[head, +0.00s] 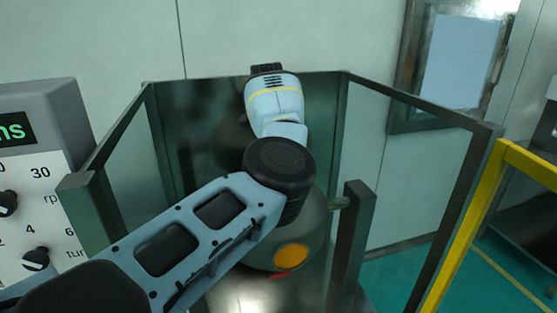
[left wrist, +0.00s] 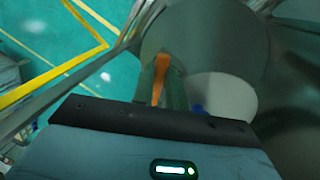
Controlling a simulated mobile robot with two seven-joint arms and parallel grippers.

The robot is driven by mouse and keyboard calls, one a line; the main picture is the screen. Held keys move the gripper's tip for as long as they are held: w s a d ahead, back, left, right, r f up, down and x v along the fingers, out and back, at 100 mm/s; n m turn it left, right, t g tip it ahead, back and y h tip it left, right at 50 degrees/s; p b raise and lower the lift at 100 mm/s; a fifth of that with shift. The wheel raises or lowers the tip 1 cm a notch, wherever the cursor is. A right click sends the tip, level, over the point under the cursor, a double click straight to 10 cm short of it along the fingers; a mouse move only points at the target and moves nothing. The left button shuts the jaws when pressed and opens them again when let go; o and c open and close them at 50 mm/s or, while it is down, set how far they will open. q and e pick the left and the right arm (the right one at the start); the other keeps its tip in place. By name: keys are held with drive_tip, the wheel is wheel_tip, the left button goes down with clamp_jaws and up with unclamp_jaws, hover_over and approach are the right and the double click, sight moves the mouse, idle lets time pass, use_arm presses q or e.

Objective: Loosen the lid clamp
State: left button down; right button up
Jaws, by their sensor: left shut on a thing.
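In the left wrist view, an orange strip (left wrist: 161,80), seemingly the lid clamp's handle, runs between the fingers of my left gripper (left wrist: 163,86). The gripper is shut on it, beside a round grey metal surface. In the head view, my left arm reaches in from the lower left across the sieve (head: 312,235), and its wrist and forearm hide the gripper and the clamp. The sieve's rounded grey body shows below the arm, with an orange disc (head: 290,257) on its front. My right gripper is in neither view.
A dark-framed enclosure (head: 410,98) with see-through sides surrounds the sieve, close to my arm. A control box (head: 45,105) with dials stands at the left. A yellow rail (head: 530,166) is at the right, over green floor.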

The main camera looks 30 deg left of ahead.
use_arm(q)
drive_tip(key=shift+w+a+m+g, duration=0.15)
drive_tip(key=shift+m+g, duration=0.05)
drive_tip(key=shift+m, duration=0.95)
drive_tip(key=shift+w+a+m+g, duration=0.1)
drive_tip(key=shift+m+g, duration=0.1)
drive_tip(key=shift+m, duration=0.95)
drive_tip(key=c, duration=1.4)
unclamp_jaws()
drive_tip(key=v, duration=0.8)
drive_tip(key=shift+d+f, duration=0.1)
drive_tip(key=shift+d, duration=0.1)
